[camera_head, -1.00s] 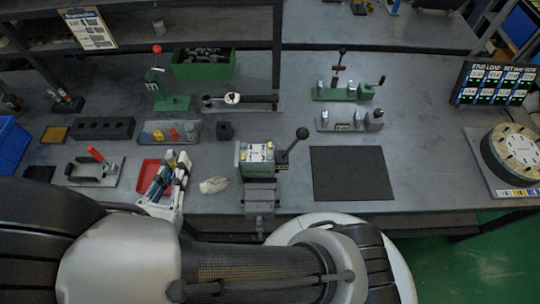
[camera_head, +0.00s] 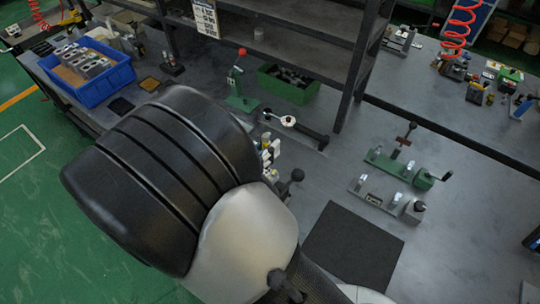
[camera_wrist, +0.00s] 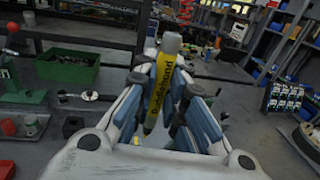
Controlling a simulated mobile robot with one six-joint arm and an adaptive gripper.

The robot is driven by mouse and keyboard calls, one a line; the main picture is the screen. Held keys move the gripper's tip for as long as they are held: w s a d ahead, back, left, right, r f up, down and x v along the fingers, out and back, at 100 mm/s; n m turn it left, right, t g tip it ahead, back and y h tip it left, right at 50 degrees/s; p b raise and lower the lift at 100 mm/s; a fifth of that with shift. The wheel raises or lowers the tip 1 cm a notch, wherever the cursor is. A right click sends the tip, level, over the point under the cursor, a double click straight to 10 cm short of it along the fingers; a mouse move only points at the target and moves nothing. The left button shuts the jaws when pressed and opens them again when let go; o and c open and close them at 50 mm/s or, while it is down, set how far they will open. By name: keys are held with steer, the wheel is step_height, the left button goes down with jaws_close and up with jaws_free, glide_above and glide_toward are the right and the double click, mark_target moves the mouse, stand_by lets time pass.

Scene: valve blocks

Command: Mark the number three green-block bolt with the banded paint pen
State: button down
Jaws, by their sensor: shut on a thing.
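My gripper (camera_wrist: 167,100) is shut on the paint pen (camera_wrist: 160,92), a grey marker with a lettered yellow band. In the wrist view the pen stands nearly upright between blue and white fingers, its grey end up and narrow end down. In the head view my arm covers most of the gripper; white and yellow parts (camera_head: 269,152) show past its edge, and I cannot tell them apart. A green block fixture (camera_head: 398,167) with upright bolts and a red-topped lever stands on the bench to the right, apart from my gripper. Its bolt numbers are too small to read.
A grey fixture (camera_head: 386,201) stands in front of the green one. A black mat (camera_head: 352,252) lies nearer. A green bin (camera_head: 289,86) and red-knobbed clamp (camera_head: 240,88) stand behind. A dark shelf post (camera_head: 362,62) stands at the back.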

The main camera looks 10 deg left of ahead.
steer(key=shift+d, duration=0.1)
steer(key=shift+a, duration=0.3)
steer(key=shift+d+f+b, duration=0.1)
steer(key=shift+f+b, duration=1.45)
steer(key=shift+f, duration=1.15)
steer(key=shift+f, duration=0.3)
steer(key=shift+r, duration=0.15)
step_height(320, 180, up, 5)
steer(key=p, duration=0.4)
